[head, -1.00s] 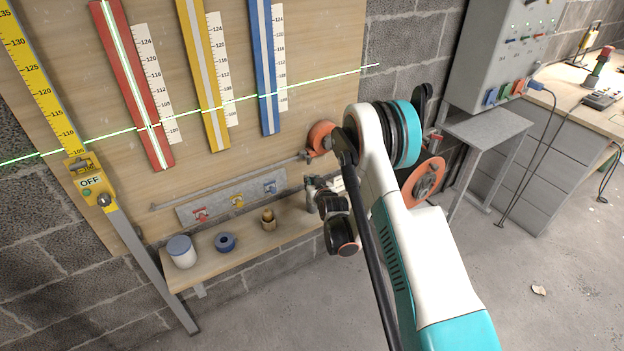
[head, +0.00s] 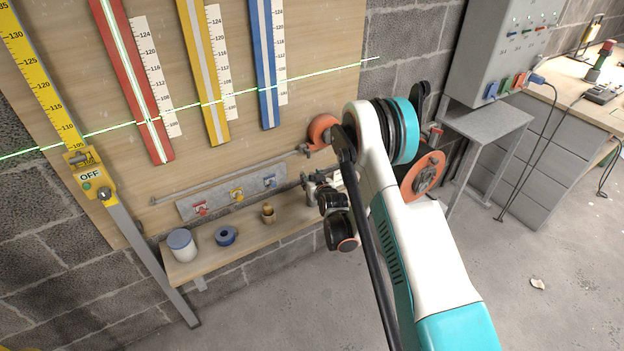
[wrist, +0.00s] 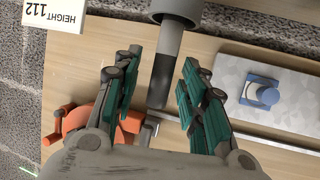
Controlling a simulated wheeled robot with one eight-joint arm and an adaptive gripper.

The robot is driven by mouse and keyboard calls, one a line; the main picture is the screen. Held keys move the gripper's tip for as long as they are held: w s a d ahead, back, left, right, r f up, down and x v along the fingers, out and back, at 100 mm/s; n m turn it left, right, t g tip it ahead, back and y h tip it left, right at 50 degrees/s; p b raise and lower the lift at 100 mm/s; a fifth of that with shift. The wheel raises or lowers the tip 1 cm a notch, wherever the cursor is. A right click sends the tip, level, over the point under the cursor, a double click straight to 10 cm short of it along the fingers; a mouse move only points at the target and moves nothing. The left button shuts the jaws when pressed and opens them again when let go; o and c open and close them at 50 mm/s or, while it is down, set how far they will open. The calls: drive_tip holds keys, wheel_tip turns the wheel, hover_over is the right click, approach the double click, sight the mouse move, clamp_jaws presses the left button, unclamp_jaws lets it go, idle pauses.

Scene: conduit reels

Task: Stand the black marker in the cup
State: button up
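In the wrist view a dark grey to black marker (wrist: 166,72) stands with its lower end at a wider grey cup (wrist: 175,8) at the top edge. It appears to stand in the cup, though the contact is only partly shown. My gripper (wrist: 160,62) has its two teal-padded fingers apart, one on each side of the marker, with a gap visible on the left.
A grey plate with coloured clips (head: 222,204) is behind. An orange reel (head: 322,130) is close to my gripper.

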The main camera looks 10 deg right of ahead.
sight(309, 152)
drive_tip(key=shift+r, duration=0.1)
wheel_tip(309, 152, up, 10)
drive_tip(key=shift+f, duration=0.1)
idle(0.3)
idle(0.5)
drive_tip(key=shift+r, duration=0.35)
drive_tip(key=s+r+g, duration=0.3)
drive_tip(key=s+r, duration=1.5)
drive_tip(key=r, duration=0.3)
drive_tip(key=s+g, duration=0.3)
drive_tip(key=s, duration=2.6)
drive_tip(key=shift+r+m+h, duration=0.3)
drive_tip(key=shift+h, duration=0.1)
